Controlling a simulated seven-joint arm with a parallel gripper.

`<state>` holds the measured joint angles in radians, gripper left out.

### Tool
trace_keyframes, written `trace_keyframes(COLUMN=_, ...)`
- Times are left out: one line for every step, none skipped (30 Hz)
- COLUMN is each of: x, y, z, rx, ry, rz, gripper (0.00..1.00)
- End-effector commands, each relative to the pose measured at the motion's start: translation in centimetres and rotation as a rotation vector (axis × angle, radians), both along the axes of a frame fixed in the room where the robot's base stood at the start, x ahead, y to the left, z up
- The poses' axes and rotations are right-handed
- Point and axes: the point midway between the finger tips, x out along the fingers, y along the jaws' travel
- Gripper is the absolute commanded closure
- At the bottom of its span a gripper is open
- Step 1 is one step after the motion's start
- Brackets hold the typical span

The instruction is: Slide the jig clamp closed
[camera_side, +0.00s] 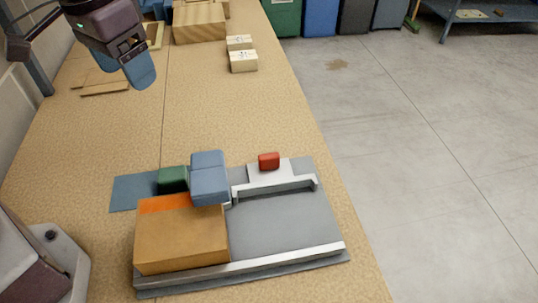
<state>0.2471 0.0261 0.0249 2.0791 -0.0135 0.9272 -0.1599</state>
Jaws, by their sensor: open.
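The jig (285,222) is a grey plate with a pale metal rail along its front edge, lying on the table. The jig clamp (272,183) is a light grey slide with a long bar and a red knob (269,161), at the plate's back right. A brown box (180,243) with an orange stripe sits on the plate's left part. A clear strip of plate lies between the clamp's bar and the front rail. My gripper (141,76) is open, with blue fingers, high at the upper left, well away from the clamp. Nothing shows between its fingers.
A blue block (209,180) stands between box and clamp; whether it touches the clamp cannot be told. A green block (172,179) and a blue-grey mat (130,192) lie left of it. Small pale boxes (243,61) stand farther back. The table's middle is clear.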

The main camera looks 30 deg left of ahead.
Motion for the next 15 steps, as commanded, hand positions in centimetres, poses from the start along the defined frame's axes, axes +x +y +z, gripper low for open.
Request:
trace_keyframes(x=1.6, y=-1.2, z=-1.3, rx=0.005, ry=0.034, rz=0.017, gripper=0.26)
trace_keyframes(x=2.5, y=-1.9, z=-2.0, rx=0.007, ry=0.051, rz=0.036, gripper=0.26)
trace_keyframes(x=3.7, y=-2.8, z=-3.0, rx=0.01, ry=0.069, rz=0.062, gripper=0.26)
trace_keyframes(x=4.6, y=-3.6, z=-3.8, rx=0.014, ry=0.083, rz=0.083, gripper=0.26)
trace_keyframes(x=5.4, y=-4.3, z=-4.6, rx=0.017, ry=0.097, rz=0.106, gripper=0.26)
trace_keyframes(x=6.4, y=-5.3, z=-5.8, rx=0.022, ry=0.113, rz=0.139, gripper=0.26)
trace_keyframes(x=7.2, y=-6.0, z=-6.7, rx=0.026, ry=0.124, rz=0.165, gripper=0.26)
trace_keyframes(x=8.0, y=-6.7, z=-7.6, rx=0.031, ry=0.133, rz=0.193, gripper=0.26)
trace_keyframes(x=8.9, y=-7.7, z=-8.9, rx=0.036, ry=0.145, rz=0.231, gripper=0.26)
trace_keyframes(x=9.5, y=-8.4, z=-9.8, rx=0.041, ry=0.151, rz=0.261, gripper=0.26)
trace_keyframes(x=10.1, y=-9.0, z=-10.6, rx=0.045, ry=0.156, rz=0.291, gripper=0.26)
trace_keyframes(x=10.8, y=-9.8, z=-11.8, rx=0.05, ry=0.162, rz=0.335, gripper=0.26)
trace_keyframes(x=11.4, y=-10.4, z=-12.5, rx=0.051, ry=0.163, rz=0.367, gripper=0.26)
trace_keyframes(x=11.9, y=-10.9, z=-13.2, rx=0.053, ry=0.164, rz=0.402, gripper=0.26)
trace_keyframes(x=12.6, y=-11.6, z=-14.0, rx=0.052, ry=0.162, rz=0.451, gripper=0.26)
